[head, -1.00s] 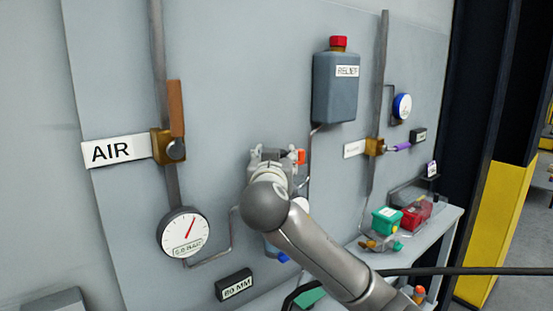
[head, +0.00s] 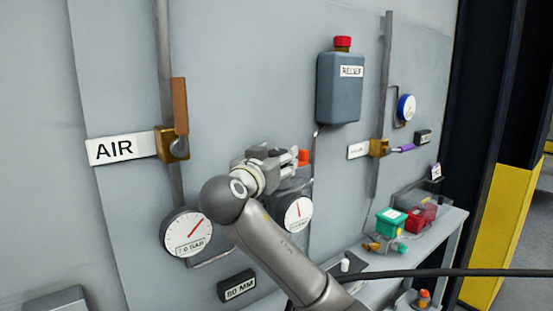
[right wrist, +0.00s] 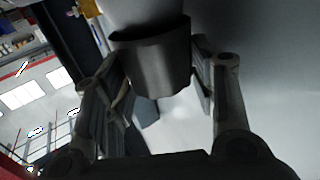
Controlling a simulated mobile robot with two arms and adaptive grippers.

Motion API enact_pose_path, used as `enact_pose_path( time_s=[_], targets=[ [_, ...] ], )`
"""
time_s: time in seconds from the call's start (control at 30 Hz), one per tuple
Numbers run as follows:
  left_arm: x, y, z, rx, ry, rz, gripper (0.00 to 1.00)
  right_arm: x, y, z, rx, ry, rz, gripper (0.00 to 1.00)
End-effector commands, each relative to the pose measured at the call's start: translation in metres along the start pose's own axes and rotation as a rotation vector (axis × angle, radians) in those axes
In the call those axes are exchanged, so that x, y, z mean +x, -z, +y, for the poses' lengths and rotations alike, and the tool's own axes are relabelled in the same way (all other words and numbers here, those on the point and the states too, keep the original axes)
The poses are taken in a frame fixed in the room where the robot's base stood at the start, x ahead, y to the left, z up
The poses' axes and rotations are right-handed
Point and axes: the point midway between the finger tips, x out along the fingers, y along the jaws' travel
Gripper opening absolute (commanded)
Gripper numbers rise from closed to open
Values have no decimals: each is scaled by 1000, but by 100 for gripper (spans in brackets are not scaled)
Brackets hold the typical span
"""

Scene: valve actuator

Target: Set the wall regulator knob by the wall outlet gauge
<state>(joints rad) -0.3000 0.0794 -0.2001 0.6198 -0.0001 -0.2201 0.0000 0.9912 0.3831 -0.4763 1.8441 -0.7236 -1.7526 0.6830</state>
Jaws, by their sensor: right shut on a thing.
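My right gripper (head: 290,160) is at the wall panel, shut on a dark cylindrical knob. The right wrist view shows this knob (right wrist: 155,58) between the two fingers (right wrist: 165,90). In the head view my gripper hides the knob and most of the regulator body. A small gauge (head: 298,213) with a red needle pointing nearly straight up sits just below the gripper. A larger gauge (head: 187,231) at the left has a red needle pointing up and right; its printed value is too blurred to read surely. My left gripper is out of view.
A brown-handled valve (head: 179,108) beside the AIR label (head: 122,149) is on the left pipe. A grey tank (head: 340,88) with a red cap hangs above right. Green (head: 390,222) and red (head: 420,214) boxes stand on the bench. A dark cable crosses in front.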

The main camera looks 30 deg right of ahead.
Motion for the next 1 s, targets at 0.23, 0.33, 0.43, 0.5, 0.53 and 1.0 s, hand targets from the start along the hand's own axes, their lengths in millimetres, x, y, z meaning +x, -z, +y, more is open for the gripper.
enact_pose_path(
  time_s=[0.23, 0.33, 0.43, 0.5, 0.53, 1.0],
  targets=[
    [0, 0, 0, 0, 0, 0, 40, 0, 1, 0, -1, 1, 2, 71],
    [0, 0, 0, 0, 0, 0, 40, 0, 1, 0, -1, 1, 2, 73],
    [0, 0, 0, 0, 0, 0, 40, 0, 0, 0, -1, 1, 1, 73],
    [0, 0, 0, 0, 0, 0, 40, 0, 0, 0, -1, 2, 1, 73],
    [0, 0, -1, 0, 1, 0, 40, 0, 0, 0, -1, 2, 1, 73],
    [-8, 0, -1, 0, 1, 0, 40, 1, 2, 5, -2, 167, 3, 73]
  ],
)
